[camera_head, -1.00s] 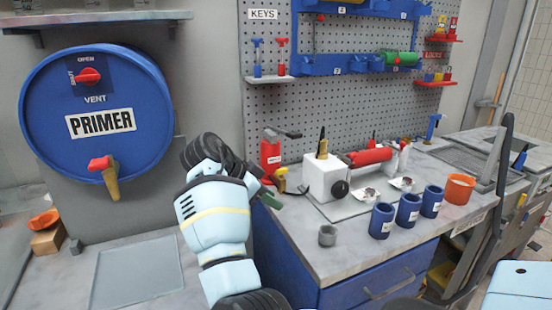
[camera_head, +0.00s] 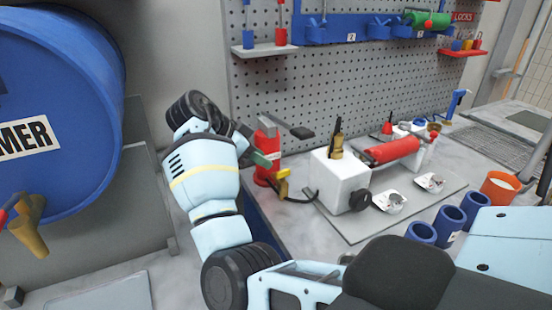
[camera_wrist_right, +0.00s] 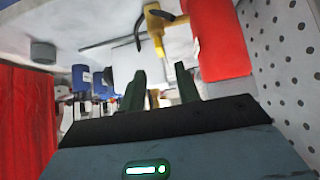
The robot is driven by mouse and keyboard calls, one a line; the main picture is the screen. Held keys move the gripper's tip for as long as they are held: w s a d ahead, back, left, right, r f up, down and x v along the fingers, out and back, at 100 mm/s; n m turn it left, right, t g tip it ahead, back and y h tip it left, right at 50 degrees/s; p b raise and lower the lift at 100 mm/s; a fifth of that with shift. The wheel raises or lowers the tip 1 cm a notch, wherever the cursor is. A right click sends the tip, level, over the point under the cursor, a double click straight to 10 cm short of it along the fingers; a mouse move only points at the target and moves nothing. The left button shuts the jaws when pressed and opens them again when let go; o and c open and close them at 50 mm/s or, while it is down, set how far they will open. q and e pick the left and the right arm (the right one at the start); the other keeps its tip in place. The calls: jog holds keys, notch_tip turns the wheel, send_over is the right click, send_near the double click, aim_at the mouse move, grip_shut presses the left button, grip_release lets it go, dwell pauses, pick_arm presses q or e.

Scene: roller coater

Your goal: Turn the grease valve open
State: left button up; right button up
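A red canister (camera_head: 264,178) stands at the left end of the workbench, with a dark lever on top. A yellow valve-like fitting (camera_head: 283,184) sits at its lower front, with a dark hose leading right. My right gripper (camera_head: 268,157) is beside the canister, its green fingers overlapping it in the head view. In the right wrist view the two fingers (camera_wrist_right: 160,85) are apart with nothing clearly between them. The yellow fitting (camera_wrist_right: 158,28) and red canister (camera_wrist_right: 213,40) lie beyond the fingertips there. Contact cannot be told. My left gripper is not in view.
A white block with a black knob (camera_head: 340,182) and a red roller (camera_head: 392,151) stand right of the canister. Blue cups (camera_head: 449,220) are near the front edge. A blue primer drum (camera_head: 70,110) is at left. A pegboard (camera_head: 330,90) rises behind the bench.

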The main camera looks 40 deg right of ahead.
aim_at(283, 171)
jog(key=x, duration=0.7)
jog(key=shift+s+d+f+p, duration=0.1)
jog(key=shift+d+f+p, duration=0.1)
jog(key=shift+d+p, duration=0.1)
grip_shut()
